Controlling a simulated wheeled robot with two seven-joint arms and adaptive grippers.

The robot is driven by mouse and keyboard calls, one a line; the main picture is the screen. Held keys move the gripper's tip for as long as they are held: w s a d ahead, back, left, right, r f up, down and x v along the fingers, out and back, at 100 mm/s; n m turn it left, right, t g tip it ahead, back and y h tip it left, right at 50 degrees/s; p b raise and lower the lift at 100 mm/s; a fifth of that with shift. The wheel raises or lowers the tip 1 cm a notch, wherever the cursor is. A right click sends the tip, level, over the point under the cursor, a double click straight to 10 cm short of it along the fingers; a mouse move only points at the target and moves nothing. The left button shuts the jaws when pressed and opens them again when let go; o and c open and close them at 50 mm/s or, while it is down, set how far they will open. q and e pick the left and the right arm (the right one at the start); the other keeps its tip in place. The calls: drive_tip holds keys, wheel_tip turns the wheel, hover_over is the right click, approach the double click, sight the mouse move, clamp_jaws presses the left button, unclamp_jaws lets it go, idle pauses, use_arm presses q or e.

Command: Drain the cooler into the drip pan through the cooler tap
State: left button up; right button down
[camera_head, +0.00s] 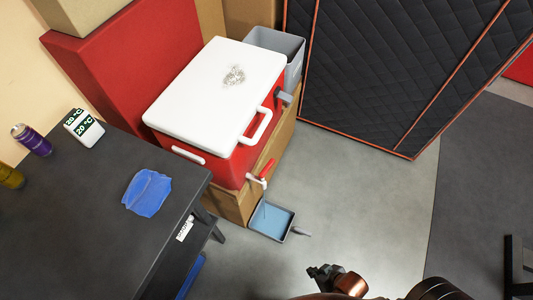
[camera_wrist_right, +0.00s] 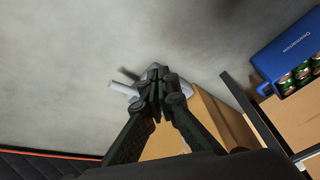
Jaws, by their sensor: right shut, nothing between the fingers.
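The red cooler (camera_head: 220,165) with a white lid stands on a tan box at the upper middle of the head view. Its tap (camera_head: 257,181) is low on the front, with a red lever (camera_head: 267,168) angled upward. A thin bluish stream shows below the spout, over the drip pan (camera_head: 284,236). The grey pan sits on the floor and holds blue liquid. My right gripper (camera_head: 318,272) is shut and empty, below and right of the pan in the picture, apart from tap and pan. In the wrist view its fingertips (camera_wrist_right: 160,82) meet, partly hiding a grey object behind them. My left gripper is out of view.
A dark table (camera_head: 90,220) at left carries a blue cloth (camera_head: 147,192), a thermometer display (camera_head: 83,127) and cans. A grey bin (camera_head: 290,45) stands behind the cooler. A black quilted panel (camera_head: 390,70) stands at right. The floor (camera_head: 375,210) between is clear.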

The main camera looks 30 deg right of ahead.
drive_tip(key=s+a+r+y, duration=0.2)
drive_tip(key=s+a+r, duration=0.1)
drive_tip(key=n+g+h+p, duration=0.15)
drive_tip(key=n+p, duration=0.35)
drive_tip(key=p, duration=2.5)
approach(267, 170)
drive_tip(key=w+d+r, duration=0.2)
drive_tip(key=w+d, duration=0.1)
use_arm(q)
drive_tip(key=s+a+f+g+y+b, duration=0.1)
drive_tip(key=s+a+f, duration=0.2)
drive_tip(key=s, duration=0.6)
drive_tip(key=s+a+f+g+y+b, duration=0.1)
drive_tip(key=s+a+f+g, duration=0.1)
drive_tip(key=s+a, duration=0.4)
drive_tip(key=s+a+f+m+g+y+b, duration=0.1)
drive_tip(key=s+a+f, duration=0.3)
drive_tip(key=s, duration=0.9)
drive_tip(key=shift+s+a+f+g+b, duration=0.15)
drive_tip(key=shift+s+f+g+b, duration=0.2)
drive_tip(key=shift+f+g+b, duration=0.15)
use_arm(e)
drive_tip(key=w+x, duration=0.1)
drive_tip(key=x, duration=0.9)
drive_tip(key=shift+d, duration=0.15)
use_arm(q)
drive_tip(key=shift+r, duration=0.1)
use_arm(e)
drive_tip(key=shift+t, duration=0.25)
